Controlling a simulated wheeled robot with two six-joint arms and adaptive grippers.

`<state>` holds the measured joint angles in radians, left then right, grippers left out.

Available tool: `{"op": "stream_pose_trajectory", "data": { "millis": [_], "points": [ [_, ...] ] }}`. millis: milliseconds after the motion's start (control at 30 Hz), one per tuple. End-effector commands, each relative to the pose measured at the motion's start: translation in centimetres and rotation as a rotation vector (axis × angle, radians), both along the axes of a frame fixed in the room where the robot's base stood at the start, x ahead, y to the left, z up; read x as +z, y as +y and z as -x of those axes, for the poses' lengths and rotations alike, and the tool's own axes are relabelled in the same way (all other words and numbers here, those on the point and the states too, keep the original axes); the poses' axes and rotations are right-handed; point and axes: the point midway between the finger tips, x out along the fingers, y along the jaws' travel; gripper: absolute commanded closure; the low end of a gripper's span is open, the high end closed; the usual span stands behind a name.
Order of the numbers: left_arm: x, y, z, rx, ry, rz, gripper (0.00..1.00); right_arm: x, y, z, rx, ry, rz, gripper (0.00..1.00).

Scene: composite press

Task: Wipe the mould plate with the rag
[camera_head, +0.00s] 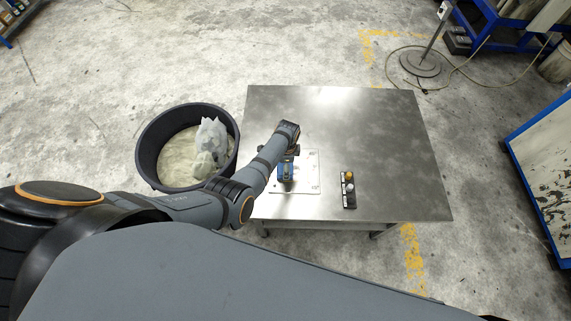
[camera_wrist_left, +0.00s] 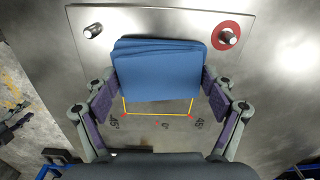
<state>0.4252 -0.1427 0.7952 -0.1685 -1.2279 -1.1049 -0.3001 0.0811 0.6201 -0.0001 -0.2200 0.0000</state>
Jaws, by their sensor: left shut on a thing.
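The rag is a folded blue cloth (camera_head: 285,172), and it fills the middle of the left wrist view (camera_wrist_left: 157,72). My left gripper (camera_wrist_left: 158,84) is shut on it, with one finger at each side edge. In the head view my left gripper (camera_head: 286,162) is above the left part of the mould plate (camera_head: 310,180). The plate is a pale flat rectangle with angle marks, a yellow line and pins, one pin ringed in red; the wrist view shows it under the rag (camera_wrist_left: 190,20). I cannot tell whether the rag touches it. My right gripper is out of view.
The plate lies on a bare metal table (camera_head: 390,130). A small dark strip with yellow and white knobs (camera_head: 349,190) lies right of the plate. A black tub (camera_head: 147,160) holding pale crumpled material stands on the floor left of the table. The table's right side is clear.

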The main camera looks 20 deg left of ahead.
Motion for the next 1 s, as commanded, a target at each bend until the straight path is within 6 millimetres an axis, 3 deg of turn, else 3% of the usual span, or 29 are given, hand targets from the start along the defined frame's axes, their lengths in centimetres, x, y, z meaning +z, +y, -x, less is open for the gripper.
{"op": "stream_pose_trajectory", "data": {
  "millis": [533, 833, 1000],
  "points": [
    [-0.7, -0.1, -0.1, 0.000, -0.001, 0.001, 0.51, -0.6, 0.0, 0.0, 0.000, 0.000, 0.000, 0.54],
    [-0.6, -2.2, -0.7, -0.001, 0.000, 0.001, 0.51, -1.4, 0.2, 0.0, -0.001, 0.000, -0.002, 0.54],
    [-0.5, -2.4, -0.7, 0.000, -0.001, 0.000, 0.51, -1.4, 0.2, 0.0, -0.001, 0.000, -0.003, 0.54]
  ]
}}
